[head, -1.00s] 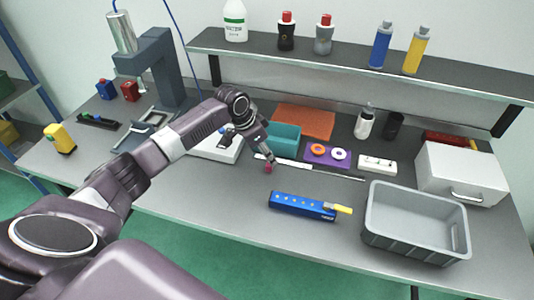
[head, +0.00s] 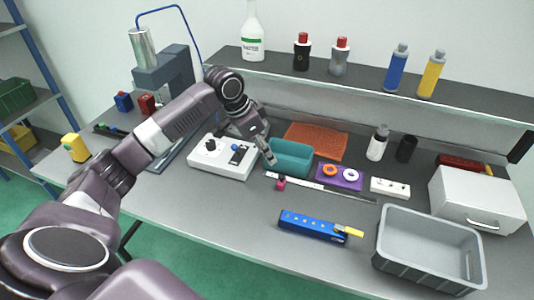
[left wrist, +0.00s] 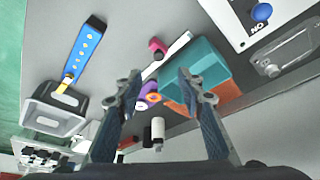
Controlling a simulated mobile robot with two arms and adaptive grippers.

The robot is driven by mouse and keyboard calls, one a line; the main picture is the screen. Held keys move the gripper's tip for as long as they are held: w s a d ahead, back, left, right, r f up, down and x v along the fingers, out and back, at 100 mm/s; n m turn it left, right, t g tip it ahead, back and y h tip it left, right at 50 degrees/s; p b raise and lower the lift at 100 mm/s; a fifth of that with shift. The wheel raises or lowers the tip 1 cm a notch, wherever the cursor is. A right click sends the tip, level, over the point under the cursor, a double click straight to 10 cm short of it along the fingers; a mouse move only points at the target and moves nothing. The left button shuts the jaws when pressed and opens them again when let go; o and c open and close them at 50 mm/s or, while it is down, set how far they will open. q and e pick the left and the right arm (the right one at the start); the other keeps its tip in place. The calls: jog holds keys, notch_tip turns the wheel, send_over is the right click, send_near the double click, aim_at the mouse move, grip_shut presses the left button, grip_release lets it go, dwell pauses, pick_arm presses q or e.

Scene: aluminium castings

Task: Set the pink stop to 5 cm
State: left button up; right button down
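The pink stop (head: 281,183) sits at the left part of a slim white rule (head: 310,186) that lies on the bench; it also shows in the left wrist view (left wrist: 157,46). The scale marks are too small to read. My left gripper (head: 270,158) is above and slightly left of the stop, apart from it. In the left wrist view my left gripper (left wrist: 160,74) has its two fingers spread with nothing between them. My right gripper is not in view.
A teal tray (head: 291,170) stands just behind the rule, with a white switch box (head: 220,168) to its left. A purple block (head: 350,183) with rings is behind the rule. A blue block (head: 305,224) and a grey crate (head: 388,258) stand in front. Bench left of the blue block is clear.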

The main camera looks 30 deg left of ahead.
pick_arm(q)
jog(key=b, duration=0.3)
send_near(282, 176)
jog(key=p+x, duration=0.1)
jog(key=x, duration=0.7)
jog(key=shift+a+p, duration=0.1)
jog(key=shift+p, duration=0.25)
grip_shut()
